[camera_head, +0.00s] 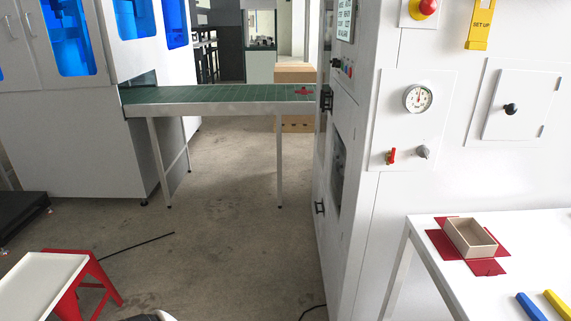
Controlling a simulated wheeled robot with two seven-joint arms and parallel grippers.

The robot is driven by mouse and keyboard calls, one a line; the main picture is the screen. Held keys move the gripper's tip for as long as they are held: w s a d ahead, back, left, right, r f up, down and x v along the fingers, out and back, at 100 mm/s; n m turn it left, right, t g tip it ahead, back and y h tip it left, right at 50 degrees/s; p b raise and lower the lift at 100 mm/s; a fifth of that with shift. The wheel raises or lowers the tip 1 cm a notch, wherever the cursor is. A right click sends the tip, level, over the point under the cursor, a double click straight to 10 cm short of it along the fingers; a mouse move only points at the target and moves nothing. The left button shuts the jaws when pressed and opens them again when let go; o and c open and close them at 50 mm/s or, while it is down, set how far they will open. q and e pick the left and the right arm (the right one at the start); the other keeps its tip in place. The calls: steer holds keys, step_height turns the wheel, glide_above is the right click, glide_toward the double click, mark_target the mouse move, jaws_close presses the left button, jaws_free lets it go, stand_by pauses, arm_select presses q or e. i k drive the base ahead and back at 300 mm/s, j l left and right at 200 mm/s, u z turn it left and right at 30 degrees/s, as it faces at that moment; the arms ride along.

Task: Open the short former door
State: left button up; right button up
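The box former is the large white machine (455,180) filling the right side. On its front face a small square door (523,105) with a black knob (511,109) appears shut. On its narrow left side, seen at a steep angle, are a black upper handle (327,98), a black lower handle (320,207) and a dark window panel (337,170). I cannot tell which of these doors is the short one. Neither of my grippers is in view.
A white table (424,255) at the right front holds an open box (471,238) on red card, with blue and yellow bars. A green-topped conveyor (220,95) joins the former's left side. A red-legged stool (90,275) stands front left. The middle floor is mostly free, with thin cables.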

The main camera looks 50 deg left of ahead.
mark_target(344, 109)
steer(key=u, duration=1.3)
steer(key=i+j+z, duration=0.1)
steer(key=i, duration=0.3)
